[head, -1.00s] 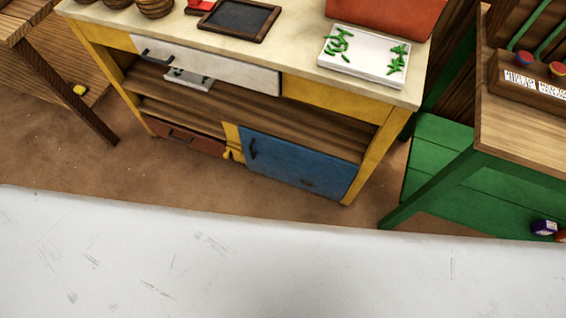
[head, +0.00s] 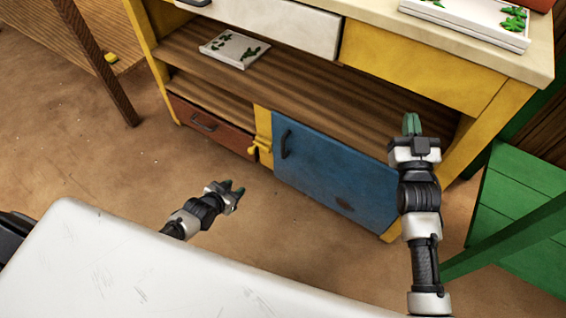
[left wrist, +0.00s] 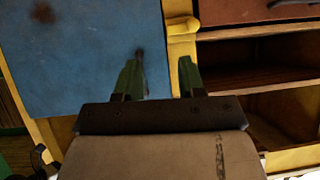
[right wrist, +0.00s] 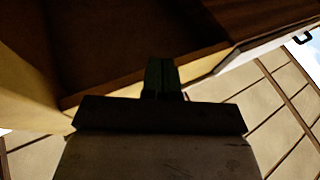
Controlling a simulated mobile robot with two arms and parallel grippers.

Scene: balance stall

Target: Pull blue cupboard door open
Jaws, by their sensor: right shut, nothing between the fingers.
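The blue cupboard door (head: 335,172) is shut in the lower right of the yellow stall counter. Its dark upright handle (head: 287,144) is near its left edge. My left gripper (head: 237,189) is open and empty, in front and to the left of the door. In the left wrist view the blue door (left wrist: 80,50) fills the left side, with the handle (left wrist: 141,58) beyond the left finger, seemingly apart from it. A yellow latch piece (head: 262,147) sits on the post beside the door. My right gripper (head: 412,125) is shut and empty, in front of the counter's right side.
A red-brown drawer (head: 212,123) is left of the door. The open shelf above holds a white tray (head: 234,48). A white drawer (head: 275,22) is higher up. A green bench (head: 520,205) stands at the right. Brown floor lies clear before the door.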

